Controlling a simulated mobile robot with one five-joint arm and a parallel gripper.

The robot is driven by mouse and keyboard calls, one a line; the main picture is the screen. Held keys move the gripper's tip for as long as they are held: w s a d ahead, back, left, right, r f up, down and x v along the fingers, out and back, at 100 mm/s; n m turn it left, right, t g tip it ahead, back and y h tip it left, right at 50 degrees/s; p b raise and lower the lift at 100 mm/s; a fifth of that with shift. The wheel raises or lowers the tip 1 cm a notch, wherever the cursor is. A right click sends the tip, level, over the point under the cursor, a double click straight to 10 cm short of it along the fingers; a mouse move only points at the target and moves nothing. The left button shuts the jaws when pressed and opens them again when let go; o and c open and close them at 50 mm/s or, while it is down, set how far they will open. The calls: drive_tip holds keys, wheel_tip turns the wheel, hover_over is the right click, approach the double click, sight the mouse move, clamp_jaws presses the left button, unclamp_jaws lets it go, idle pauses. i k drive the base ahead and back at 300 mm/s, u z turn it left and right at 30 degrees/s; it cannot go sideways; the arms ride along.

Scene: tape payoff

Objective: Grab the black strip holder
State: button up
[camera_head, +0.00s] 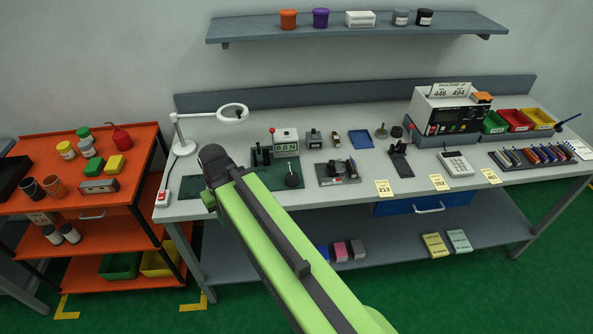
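Several dark pieces stand on the grey workbench (345,200), and I cannot tell for sure which is the black strip holder. A small black stand with an upright plate (399,162) is right of centre. A dark flat fixture with a small block (339,174) is left of it, near the front edge. My green arm reaches up from the bottom and ends in a dark joint before the bench's left part. My gripper does not show, and no contact with any bench object is visible.
A long dark rack with coloured pieces (535,157) lies at the right. A white lamp (231,113) stands at the back left. A boxy instrument (447,107) and a calculator (455,163) are right of centre. An orange cart (140,183) stands left; a shelf (360,27) hangs above.

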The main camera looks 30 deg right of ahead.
sight(350, 162)
drive_tip(key=u, duration=1.4)
drive_tip(key=k, duration=0.65)
drive_tip(key=z, duration=1.1)
drive_tip(key=i, duration=1)
drive_tip(key=u, duration=0.05)
